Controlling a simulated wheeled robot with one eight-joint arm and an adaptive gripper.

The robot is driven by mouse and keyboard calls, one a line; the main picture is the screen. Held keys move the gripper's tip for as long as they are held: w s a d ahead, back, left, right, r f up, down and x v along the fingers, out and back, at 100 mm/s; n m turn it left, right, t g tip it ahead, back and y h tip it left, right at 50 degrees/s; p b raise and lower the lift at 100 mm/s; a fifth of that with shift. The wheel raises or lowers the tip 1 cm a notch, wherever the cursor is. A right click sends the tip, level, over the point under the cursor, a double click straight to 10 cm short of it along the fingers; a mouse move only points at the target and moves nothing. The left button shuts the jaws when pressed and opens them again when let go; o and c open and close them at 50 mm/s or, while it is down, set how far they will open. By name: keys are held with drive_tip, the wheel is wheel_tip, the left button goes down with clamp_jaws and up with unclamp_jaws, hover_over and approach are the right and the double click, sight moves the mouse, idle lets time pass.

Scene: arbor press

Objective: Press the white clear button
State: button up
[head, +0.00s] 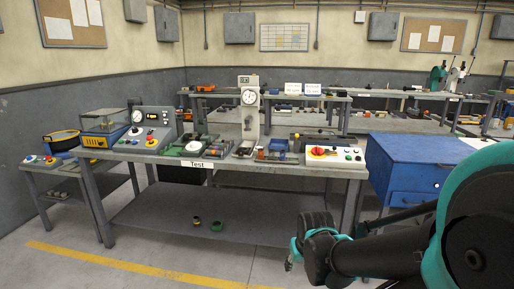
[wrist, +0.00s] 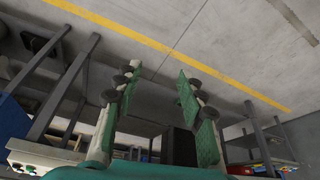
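A light control box (head: 335,154) with a red knob on yellow and small green buttons sits at the right end of the Test bench (head: 140,157). A grey gauge panel (head: 155,123) with a red knob and small buttons stands at the bench's left. A smaller button box (head: 41,161) lies on the low side table. The white clear button is too small to tell apart on any of them. My gripper (head: 296,253) is in front of the bench, below its top and touching nothing. In the wrist view my gripper (wrist: 157,82) has its fingers wide apart with nothing between them.
A dial press (head: 249,100) stands mid-bench among small parts. A blue cabinet (head: 405,168) stands right of the bench, close to my arm. Two small round parts (head: 206,223) lie on the lower shelf. The floor in front, with a yellow line (head: 130,264), is clear.

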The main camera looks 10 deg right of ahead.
drive_tip(key=shift+c, duration=0.4)
clamp_jaws()
idle(1.2)
